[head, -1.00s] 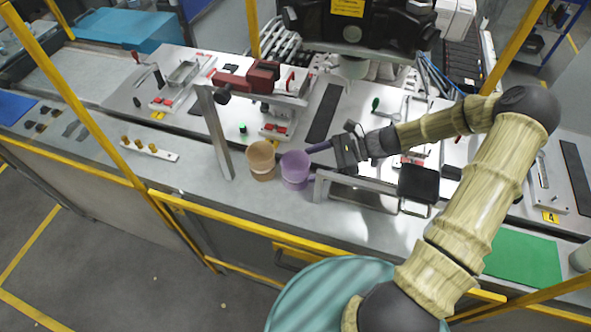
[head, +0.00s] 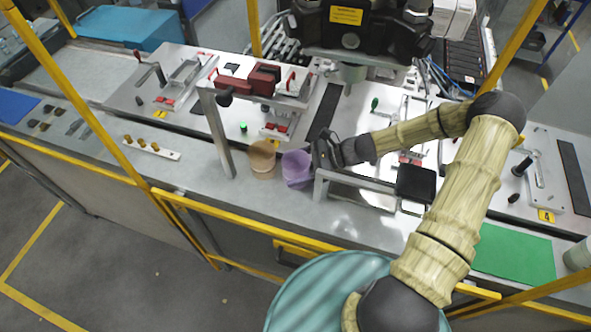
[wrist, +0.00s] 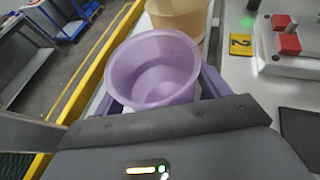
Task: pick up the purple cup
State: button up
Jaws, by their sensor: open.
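The purple cup (head: 296,168) stands upright on the grey bench, just right of a tan cup (head: 262,158). In the wrist view the purple cup (wrist: 155,68) fills the middle, its open mouth towards the camera, and the tan cup (wrist: 180,14) is behind it. My gripper (head: 312,154) is open at the right side of the purple cup. In the wrist view a purple finger (wrist: 212,84) shows along the cup's right side; the other finger is mostly hidden. I cannot tell whether the fingers touch the cup.
A metal post (head: 217,130) stands left of the tan cup. A low metal frame (head: 350,180) is just right of the purple cup, under my arm. A black box (head: 416,183) stands farther right. A yellow rail (head: 250,222) runs along the bench's front edge.

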jog(key=shift+s, duration=0.1)
jog(key=shift+c, duration=0.4)
jog(key=c, duration=0.7)
jog(key=shift+o, duration=0.2)
jog(key=shift+r, duration=0.15)
jog(key=shift+r, duration=0.55)
notch_tip(320, 180, up, 17)
jog(key=b, duration=0.3)
jog(key=shift+f, duration=0.15)
jog(key=shift+a, duration=0.1)
